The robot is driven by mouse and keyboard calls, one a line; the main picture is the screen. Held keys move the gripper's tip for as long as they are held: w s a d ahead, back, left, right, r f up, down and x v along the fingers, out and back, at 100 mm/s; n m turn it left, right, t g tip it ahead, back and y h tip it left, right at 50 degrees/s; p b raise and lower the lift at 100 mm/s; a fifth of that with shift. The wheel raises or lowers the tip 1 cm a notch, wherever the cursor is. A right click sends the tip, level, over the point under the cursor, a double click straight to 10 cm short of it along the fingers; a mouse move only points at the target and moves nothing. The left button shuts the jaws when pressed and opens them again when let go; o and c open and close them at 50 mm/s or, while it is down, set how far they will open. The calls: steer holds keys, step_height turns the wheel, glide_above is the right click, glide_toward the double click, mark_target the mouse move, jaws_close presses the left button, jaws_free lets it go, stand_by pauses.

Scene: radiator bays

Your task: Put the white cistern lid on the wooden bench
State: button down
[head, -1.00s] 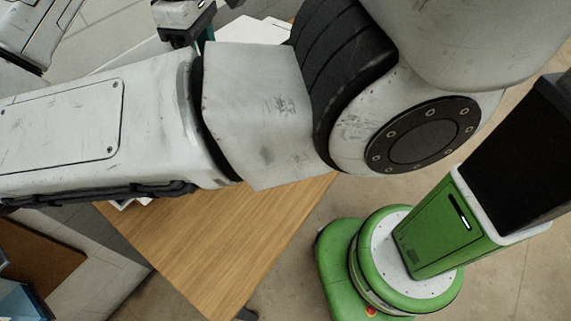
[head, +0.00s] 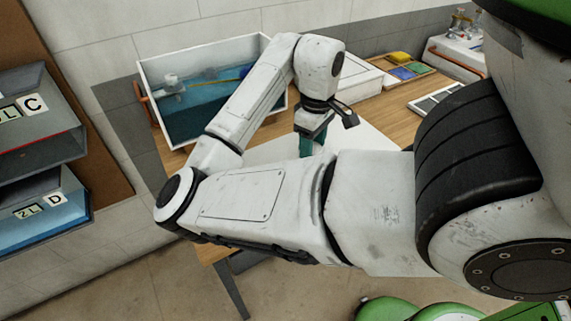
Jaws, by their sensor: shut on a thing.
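The white cistern lid (head: 365,139) is a flat pale sheet in the head view, partly hidden behind my arm. My gripper (head: 311,143) points down at it, with a teal part showing at its lower end. The gripper is shut on the lid, though the grip itself is mostly hidden. The wooden bench (head: 397,111) is behind and below the lid. I cannot tell whether the lid touches the bench top or is held just above it.
An open white cistern (head: 147,72) with blue water and fittings stands at the bench's back left. Bins marked C (head: 40,128) and D (head: 45,208) hang left.

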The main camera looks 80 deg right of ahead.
mark_target(283, 150)
steer(key=w+f, duration=0.1)
steer(key=w, duration=0.1)
steer(key=w+f+b, duration=0.1)
steer(key=w, duration=0.1)
steer(key=w+d+f, duration=0.1)
steer(key=w, duration=0.2)
steer(key=shift+w+f+b, duration=0.1)
steer(key=shift+f+b, duration=0.15)
steer(key=shift+b, duration=0.05)
steer(key=w+f, duration=0.1)
steer(key=w+f+b, duration=0.1)
steer(key=w+f, duration=0.1)
steer(key=w+d+f, duration=0.1)
steer(key=w+f, duration=0.1)
steer(key=shift+b, duration=0.4)
steer(key=f, duration=0.1)
steer(key=w+f, duration=0.1)
steer(key=f, duration=0.1)
steer(key=shift+f, duration=0.55)
steer(key=shift+c, duration=2.2)
jaws_free()
steer(key=shift+f, duration=0.15)
step_height(283, 150, up, 12)
steer(key=shift+s+r+p, duration=0.1)
steer(key=shift+r+p, duration=0.05)
steer(key=shift+p, duration=0.75)
